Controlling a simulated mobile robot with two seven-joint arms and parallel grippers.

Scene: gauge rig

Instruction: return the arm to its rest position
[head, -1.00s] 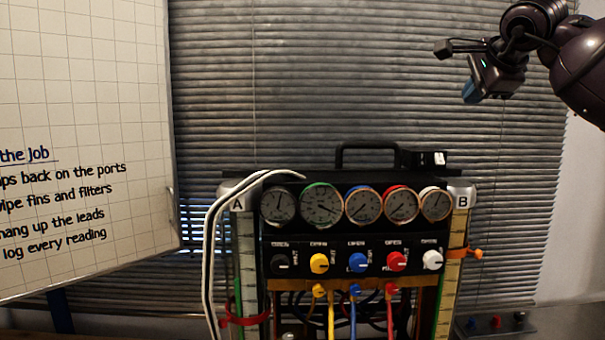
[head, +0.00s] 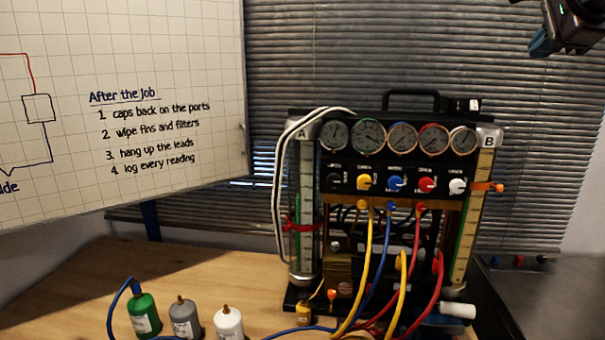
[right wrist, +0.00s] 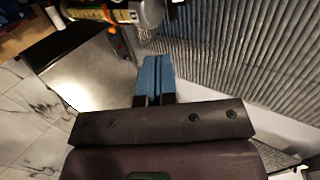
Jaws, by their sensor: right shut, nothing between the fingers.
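My right gripper (head: 543,42) shows at the top right corner of the head view, with its blue fingertips raised in front of the window blinds. It is far above and to the right of the gauge rig. In the right wrist view its blue fingers (right wrist: 153,76) are together, with nothing between them. Most of the right arm is outside the head view. My left gripper is not in any view.
The gauge rig (head: 398,158) stands on the wooden table (head: 75,290) with coloured hoses in front. Green (head: 144,314), grey (head: 185,318) and white (head: 228,322) bottles stand at the front. A whiteboard (head: 150,130) is at the left. The air around the gripper looks clear.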

